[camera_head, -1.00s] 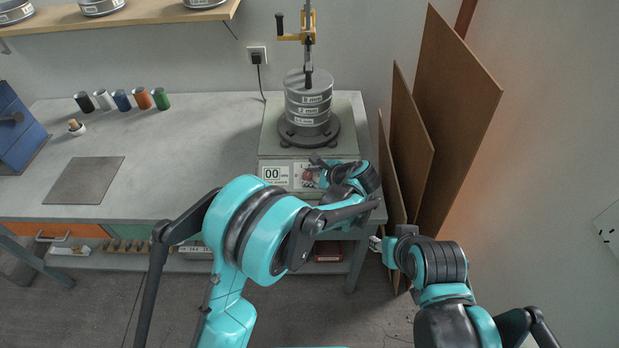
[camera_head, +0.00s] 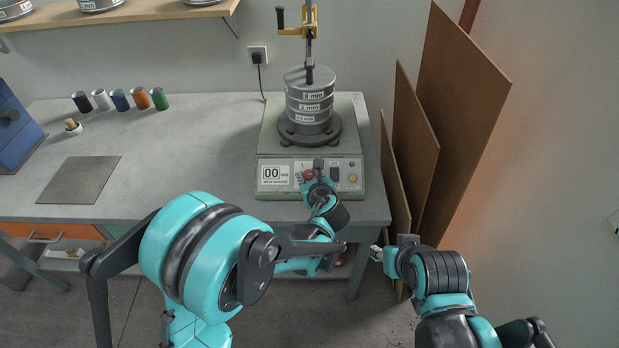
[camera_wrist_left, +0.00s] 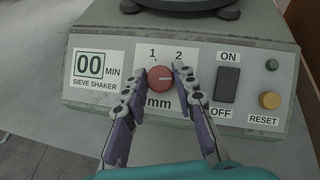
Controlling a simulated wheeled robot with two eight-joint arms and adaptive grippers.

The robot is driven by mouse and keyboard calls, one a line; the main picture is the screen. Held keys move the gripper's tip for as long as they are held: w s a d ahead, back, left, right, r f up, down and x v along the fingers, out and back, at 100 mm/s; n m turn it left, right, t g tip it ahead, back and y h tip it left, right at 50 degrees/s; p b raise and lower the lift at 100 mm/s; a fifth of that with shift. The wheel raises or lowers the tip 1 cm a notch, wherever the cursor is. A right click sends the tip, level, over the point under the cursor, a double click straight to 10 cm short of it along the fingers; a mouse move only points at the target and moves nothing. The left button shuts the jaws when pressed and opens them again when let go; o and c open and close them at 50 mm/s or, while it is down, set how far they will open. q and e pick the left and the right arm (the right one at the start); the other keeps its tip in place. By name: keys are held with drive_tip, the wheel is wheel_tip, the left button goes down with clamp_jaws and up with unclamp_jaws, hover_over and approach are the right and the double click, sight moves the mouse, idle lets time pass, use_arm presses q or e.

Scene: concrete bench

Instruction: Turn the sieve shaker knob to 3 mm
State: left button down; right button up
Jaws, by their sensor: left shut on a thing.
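The sieve shaker (camera_head: 270,140) stands on the bench, its front panel facing me. Its round red knob (camera_wrist_left: 160,79) is on the panel, with "1" and "2" printed above and "mm" below. A white mark on the knob points roughly right. No "3" shows; the right-hand finger covers part of the panel there. My left gripper (camera_wrist_left: 157,82) is shut on the knob, one finger on each side; in the head view it is at the panel (camera_head: 313,178). My right gripper (camera_head: 377,253) is low at the right, away from the shaker; its fingers are too small to read.
A sieve stack (camera_head: 309,98) stands on top. Brown boards (camera_head: 455,120) lean at the right. The bench left of the shaker is mostly clear.

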use_arm(q)
drive_tip(key=shift+f+m+h, duration=0.1)
drive_tip(key=shift+m+h, duration=0.4)
drive_tip(key=shift+m, duration=0.5)
drive_tip(key=shift+s, duration=0.1)
drive_tip(key=c, duration=1.2)
unclamp_jaws()
drive_tip(key=v, duration=1.2)
drive_tip(key=shift+a, duration=0.25)
